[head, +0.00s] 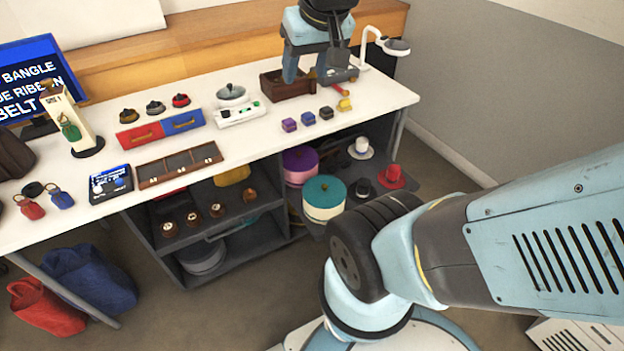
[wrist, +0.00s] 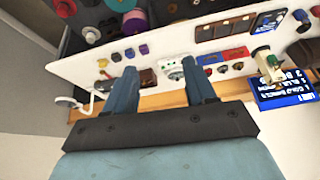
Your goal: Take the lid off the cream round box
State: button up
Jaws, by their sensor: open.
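The cream round box (head: 323,214) stands low, beside the shelf unit under the table's right part. Its teal lid (head: 324,190) is on it.
A purple-lidded round box (head: 300,165) stands behind the cream box. Hats, including a red one (head: 392,178), stand to its right. The white table (head: 255,140) overhangs nearby. A brown open box (head: 283,85) and small coloured blocks (head: 326,113) are near my gripper.

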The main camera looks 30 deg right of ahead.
jog(key=w+d+f+m+g, duration=0.1)
jog(key=w+d+f+m, duration=0.15)
jog(key=w+f, duration=0.8)
jog(key=m+g+h, duration=0.1)
jog(key=m+g, duration=0.2)
jog(key=m, duration=0.3)
send_over(324, 186)
jog(key=s, duration=0.1)
jog(key=shift+n, duration=0.25)
notch_tip(324, 186, down, 43)
jog(key=shift+a, duration=0.1)
jog(key=shift+w+d+f, duration=0.1)
jog(key=shift+w+f, duration=0.05)
jog(key=shift+f, duration=0.75)
jog(key=shift+w+d+f, duration=0.1)
jog(key=shift+w+f, duration=0.1)
jog(key=shift+f, duration=0.7)
jog(key=shift+w+f, duration=0.15)
jog(key=shift+f, duration=0.75)
grip_shut()
